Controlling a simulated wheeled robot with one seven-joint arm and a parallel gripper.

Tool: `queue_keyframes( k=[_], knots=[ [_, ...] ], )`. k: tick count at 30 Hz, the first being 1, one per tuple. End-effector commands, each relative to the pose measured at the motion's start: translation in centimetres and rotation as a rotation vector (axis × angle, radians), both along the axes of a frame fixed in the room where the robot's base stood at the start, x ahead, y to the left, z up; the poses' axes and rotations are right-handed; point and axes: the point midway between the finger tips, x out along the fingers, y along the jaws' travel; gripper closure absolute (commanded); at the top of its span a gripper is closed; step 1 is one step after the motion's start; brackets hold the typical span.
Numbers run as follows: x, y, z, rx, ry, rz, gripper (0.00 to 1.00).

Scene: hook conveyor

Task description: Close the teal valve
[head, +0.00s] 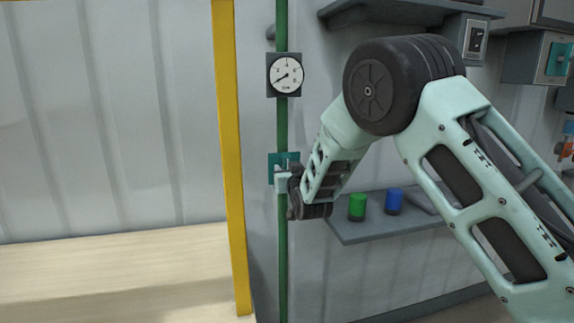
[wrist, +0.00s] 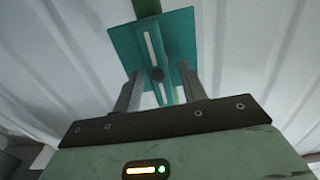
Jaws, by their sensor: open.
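The teal valve has a square teal plate (head: 273,161) mounted on a green vertical pipe. A narrow teal handle (wrist: 170,92) seems to run down from the pivot. My gripper (wrist: 161,92) is open, with one finger on each side of the handle's line. Whether a finger touches it I cannot tell. In the head view my gripper (head: 283,180) is at the plate and hides much of the valve.
A round gauge (head: 287,75) is on the pipe above. A yellow post (head: 230,150) stands just left. A shelf (head: 365,232) with a green cup (head: 357,207) and a blue cup (head: 394,201) is right of my gripper. A wooden surface (head: 110,280) lies lower left.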

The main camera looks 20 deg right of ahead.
Motion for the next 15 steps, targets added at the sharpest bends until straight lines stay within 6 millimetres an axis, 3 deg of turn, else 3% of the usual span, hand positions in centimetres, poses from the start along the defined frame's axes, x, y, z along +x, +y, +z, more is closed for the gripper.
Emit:
queue_keyframes(
  k=[5,13,15],
  knots=[
    [1.04,0.02,0.03,0.0,0.0,0.001,0.58],
    [1.14,0.02,-0.04,0.0,0.0,0.001,0.58],
    [1.14,0.02,-0.03,0.0,0.0,0.0,0.75]
  ],
)
